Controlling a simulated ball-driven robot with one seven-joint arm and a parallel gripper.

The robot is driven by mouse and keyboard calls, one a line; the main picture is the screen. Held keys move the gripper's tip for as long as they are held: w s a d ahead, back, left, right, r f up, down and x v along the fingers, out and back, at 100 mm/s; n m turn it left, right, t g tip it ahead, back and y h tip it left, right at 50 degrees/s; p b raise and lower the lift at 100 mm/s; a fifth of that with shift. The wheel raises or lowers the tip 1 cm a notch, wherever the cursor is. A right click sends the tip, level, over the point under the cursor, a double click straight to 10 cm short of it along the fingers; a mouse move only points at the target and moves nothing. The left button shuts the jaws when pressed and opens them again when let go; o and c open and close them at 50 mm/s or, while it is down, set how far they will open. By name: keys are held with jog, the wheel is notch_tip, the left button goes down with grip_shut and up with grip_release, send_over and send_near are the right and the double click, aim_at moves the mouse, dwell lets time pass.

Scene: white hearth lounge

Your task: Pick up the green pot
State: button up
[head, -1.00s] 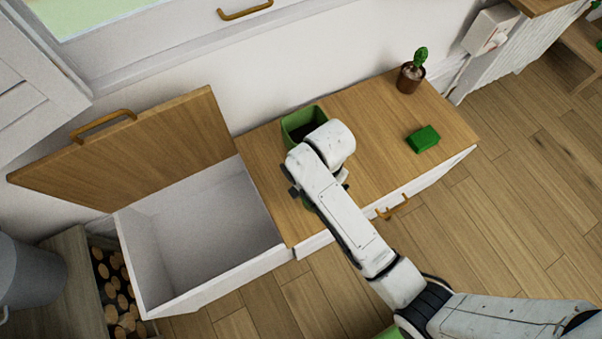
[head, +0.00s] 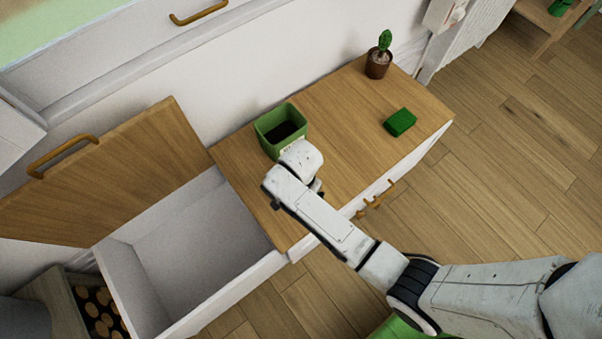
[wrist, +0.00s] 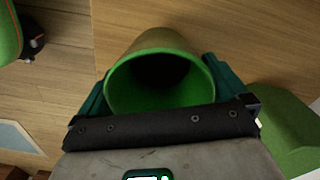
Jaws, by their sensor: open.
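In the wrist view a round green pot (wrist: 160,85) lies between the two dark teal fingers of my gripper (wrist: 160,88). Its open mouth faces the camera and its inside is dark. The gripper is open, with a finger on each side of the pot. I cannot tell whether they touch it. In the head view my arm hides the gripper and this round pot. A square green planter (head: 280,130) with dark contents stands on the wooden cabinet top, just behind the end of my arm.
The wooden cabinet top (head: 340,105) also holds a small potted cactus (head: 380,56) and a green block (head: 400,122). At left, a white compartment (head: 195,255) stands open under a raised wooden lid (head: 100,180). A drawer handle (head: 375,198) juts from the cabinet front.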

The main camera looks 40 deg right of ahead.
jog(key=shift+f, duration=0.2)
jog(key=c, duration=0.8)
jog(key=shift+r, duration=0.15)
jog(key=shift+r, duration=0.65)
jog(key=s+r+p, duration=0.1)
jog(key=r, duration=0.1)
jog(key=s+r+p, duration=0.1)
jog(key=r, duration=0.1)
jog(key=s+d+r+p, duration=0.1)
jog(key=s+r, duration=0.1)
jog(key=r, duration=0.1)
jog(key=s+d+r, duration=0.1)
jog(key=s, duration=0.2)
jog(key=s+r, duration=0.2)
jog(key=s, duration=0.1)
jog(key=s+d+r+p, duration=0.1)
jog(key=s, duration=0.2)
jog(key=shift+s+d+r, duration=0.25)
jog(key=shift+d, duration=0.1)
